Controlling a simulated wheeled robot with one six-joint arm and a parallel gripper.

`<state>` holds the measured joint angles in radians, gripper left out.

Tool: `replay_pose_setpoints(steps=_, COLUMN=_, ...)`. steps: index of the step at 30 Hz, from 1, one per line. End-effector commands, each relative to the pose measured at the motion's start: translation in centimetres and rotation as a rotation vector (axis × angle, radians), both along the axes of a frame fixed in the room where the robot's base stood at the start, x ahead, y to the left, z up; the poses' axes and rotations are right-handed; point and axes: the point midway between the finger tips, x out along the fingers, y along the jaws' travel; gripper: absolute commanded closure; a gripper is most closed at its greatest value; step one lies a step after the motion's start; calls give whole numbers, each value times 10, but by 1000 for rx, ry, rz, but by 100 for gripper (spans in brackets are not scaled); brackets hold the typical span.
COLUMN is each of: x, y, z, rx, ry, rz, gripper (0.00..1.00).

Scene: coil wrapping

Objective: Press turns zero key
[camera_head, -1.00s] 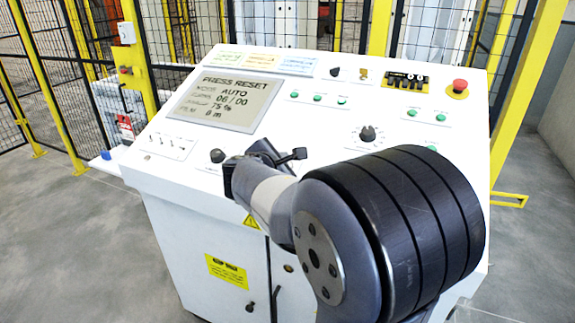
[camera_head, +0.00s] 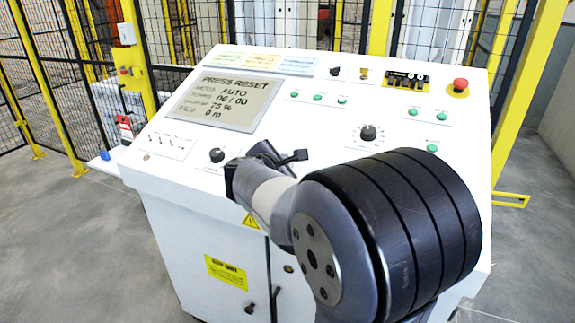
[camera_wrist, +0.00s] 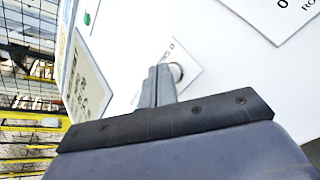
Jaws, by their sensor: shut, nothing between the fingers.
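The white control desk (camera_head: 310,115) fills the middle of the head view. In the wrist view, a round pale grey key (camera_wrist: 176,72) sits on a small white label plate on the desk; its lettering is too small and too hidden to read in full. My gripper (camera_wrist: 160,72) is shut and empty, its fingertips right beside this key and partly covering it. I cannot tell whether they touch it. In the head view, my own arm hides the fingertips and this key. The desk's screen (camera_head: 225,103) reads PRESS RESET, AUTO, 06 / 00; it also shows in the wrist view (camera_wrist: 88,85).
A black knob (camera_head: 217,155) stands left of my arm, and another dial (camera_head: 368,132) to its right. Green buttons (camera_head: 318,98) and a red emergency stop (camera_head: 460,85) lie further back. Yellow-framed mesh fencing (camera_head: 75,95) stands behind the desk.

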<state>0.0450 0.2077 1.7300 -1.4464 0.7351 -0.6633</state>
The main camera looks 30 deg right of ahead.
Motion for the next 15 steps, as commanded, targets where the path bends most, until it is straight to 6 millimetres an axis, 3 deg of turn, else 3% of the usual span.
replay_pose_setpoints(steps=15, x=1, y=-2, z=-5, rx=1, ry=1, rz=0, gripper=100)
